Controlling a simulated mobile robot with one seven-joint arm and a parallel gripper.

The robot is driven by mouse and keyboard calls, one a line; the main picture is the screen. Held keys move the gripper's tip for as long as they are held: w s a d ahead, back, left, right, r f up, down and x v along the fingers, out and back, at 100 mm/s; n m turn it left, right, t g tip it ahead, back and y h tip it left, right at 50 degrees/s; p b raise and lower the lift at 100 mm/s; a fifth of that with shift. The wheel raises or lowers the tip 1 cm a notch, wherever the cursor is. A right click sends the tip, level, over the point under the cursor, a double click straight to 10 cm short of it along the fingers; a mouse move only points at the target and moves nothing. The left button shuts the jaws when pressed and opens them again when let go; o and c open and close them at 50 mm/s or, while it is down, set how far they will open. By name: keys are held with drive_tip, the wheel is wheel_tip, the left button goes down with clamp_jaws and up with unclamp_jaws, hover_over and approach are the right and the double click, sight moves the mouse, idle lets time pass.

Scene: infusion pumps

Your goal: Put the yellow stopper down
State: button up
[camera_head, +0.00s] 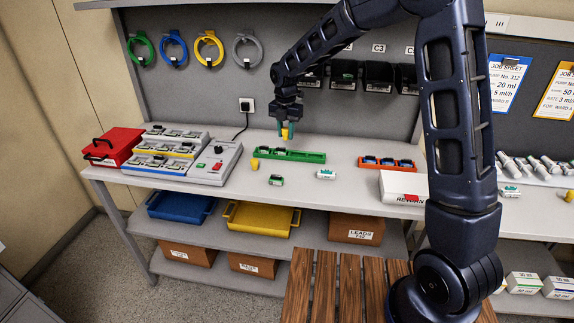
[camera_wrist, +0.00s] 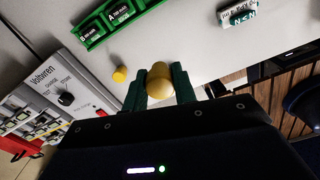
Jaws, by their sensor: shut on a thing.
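My gripper (camera_head: 287,129) is shut on a yellow stopper (camera_head: 285,134) and holds it above the bench, near the green tray. In the wrist view the stopper (camera_wrist: 159,78) sits between the two green fingers of my gripper (camera_wrist: 160,88). The underside of the held stopper is clear of the bench in the head view.
The green tray (camera_head: 316,158) holds small modules. A grey tester (camera_head: 222,164) with a knob stands to the left. Two small modules (camera_head: 276,180) (camera_head: 326,174) lie in front. An orange-red rack (camera_head: 387,169) and white return box (camera_head: 396,184) are at right. Bare bench lies between.

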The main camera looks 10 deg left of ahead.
sight(286, 169)
wheel_tip(286, 169, down, 13)
drive_tip(key=shift+f, duration=0.2)
idle(0.4)
drive_tip(key=shift+f, duration=0.1)
drive_tip(key=o, duration=0.9)
drive_tip(key=shift+o, duration=0.2)
wheel_tip(286, 169, up, 12)
drive_tip(key=shift+r, duration=0.15)
